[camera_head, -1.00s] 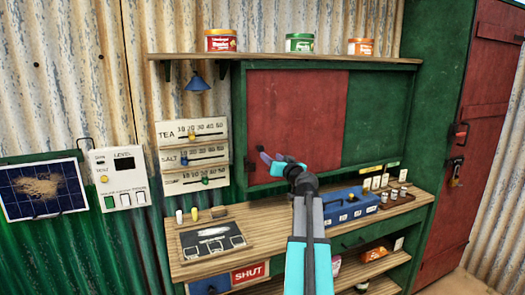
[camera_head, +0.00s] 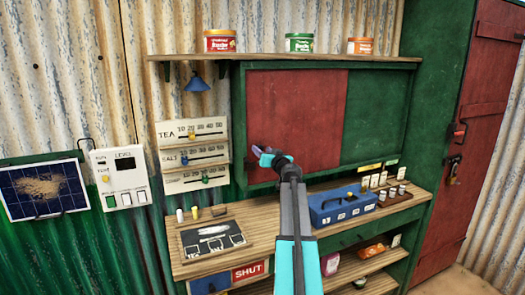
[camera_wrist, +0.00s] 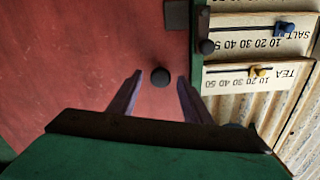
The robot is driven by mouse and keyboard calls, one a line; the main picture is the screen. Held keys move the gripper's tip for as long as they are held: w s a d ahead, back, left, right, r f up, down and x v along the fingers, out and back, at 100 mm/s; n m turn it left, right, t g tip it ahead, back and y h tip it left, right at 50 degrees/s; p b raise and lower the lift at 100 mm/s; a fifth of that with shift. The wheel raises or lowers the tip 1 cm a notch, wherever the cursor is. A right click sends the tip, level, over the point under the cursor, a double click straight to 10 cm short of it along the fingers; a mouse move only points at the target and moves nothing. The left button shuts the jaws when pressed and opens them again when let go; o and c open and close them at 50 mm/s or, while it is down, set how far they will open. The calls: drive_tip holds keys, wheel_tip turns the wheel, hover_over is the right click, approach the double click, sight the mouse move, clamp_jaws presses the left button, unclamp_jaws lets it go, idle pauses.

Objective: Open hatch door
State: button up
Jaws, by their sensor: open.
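The hatch door (camera_head: 305,110) is a red panel set in a green frame, covering the left and middle of the opening. A green panel (camera_head: 375,115) fills the right part. In the wrist view, which is upside down, a small dark round knob (camera_wrist: 160,76) stands on the red door (camera_wrist: 90,60) near its side edge. My gripper (camera_head: 257,152) is at the lower left of the door; it also shows in the wrist view (camera_wrist: 159,78). Its purple fingers are open, with the knob between the fingertips in the picture. I cannot tell whether they touch it.
The tea, salt and third slider boards (camera_head: 194,132) are just left of the hatch. A counter (camera_head: 262,222) below carries a blue box (camera_head: 342,204), small jars and a dark tray (camera_head: 211,239). A shelf (camera_head: 290,58) with several tubs is above.

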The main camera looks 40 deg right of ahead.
idle(0.3)
drive_tip(key=shift+w, duration=0.1)
clamp_jaws()
